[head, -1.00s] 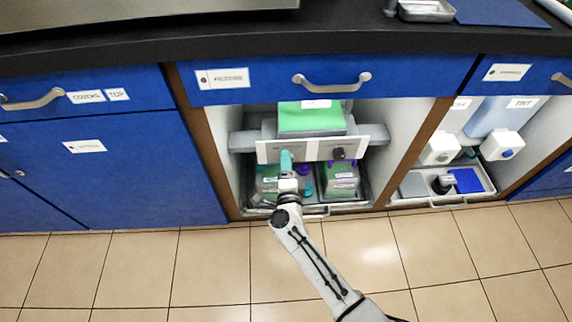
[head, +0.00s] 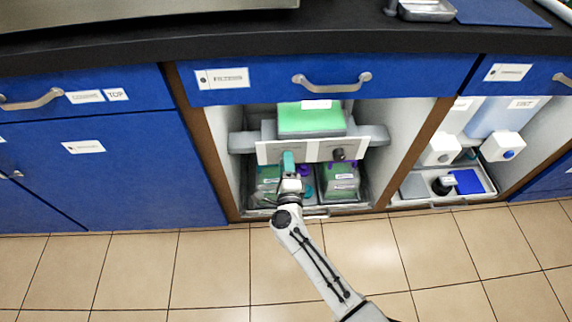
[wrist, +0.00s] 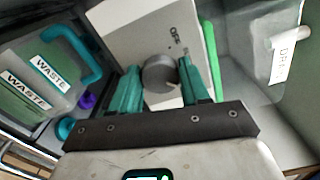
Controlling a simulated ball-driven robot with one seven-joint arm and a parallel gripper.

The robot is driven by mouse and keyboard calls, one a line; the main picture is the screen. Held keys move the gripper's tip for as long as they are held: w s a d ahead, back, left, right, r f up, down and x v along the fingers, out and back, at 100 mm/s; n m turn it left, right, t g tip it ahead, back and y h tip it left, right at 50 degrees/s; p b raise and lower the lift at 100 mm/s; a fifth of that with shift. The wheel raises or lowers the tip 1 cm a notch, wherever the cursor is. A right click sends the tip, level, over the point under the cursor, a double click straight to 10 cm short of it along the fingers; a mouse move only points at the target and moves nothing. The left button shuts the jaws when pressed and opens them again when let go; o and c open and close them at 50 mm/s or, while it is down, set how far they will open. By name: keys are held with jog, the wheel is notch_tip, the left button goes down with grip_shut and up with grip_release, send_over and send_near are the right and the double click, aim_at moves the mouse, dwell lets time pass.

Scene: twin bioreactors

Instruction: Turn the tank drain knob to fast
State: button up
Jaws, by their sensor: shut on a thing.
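A white control panel (head: 312,158) stands upright in the open cabinet bay. My gripper (head: 288,160) is at its left half, and in the wrist view its teal fingers (wrist: 159,82) are closed on the sides of a round grey knob (wrist: 160,72). The knob's face shows between the fingertips, while the head view hides it behind my gripper. A second, dark knob (head: 338,154) on the panel's right half is free.
Below the panel are green-filled containers, one at right (head: 341,182); the wrist view shows a WASTE-labelled box (wrist: 45,85) with a teal handle. A green-topped tank (head: 310,120) sits behind the panel. Brown cabinet posts (head: 415,150) bound the bay. The tiled floor is clear.

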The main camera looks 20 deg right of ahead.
jog(key=o, duration=1.1)
jog(key=shift+c, duration=0.2)
jog(key=p+v, duration=0.3)
jog(key=v, duration=0.8)
jog(key=shift+w, duration=0.1)
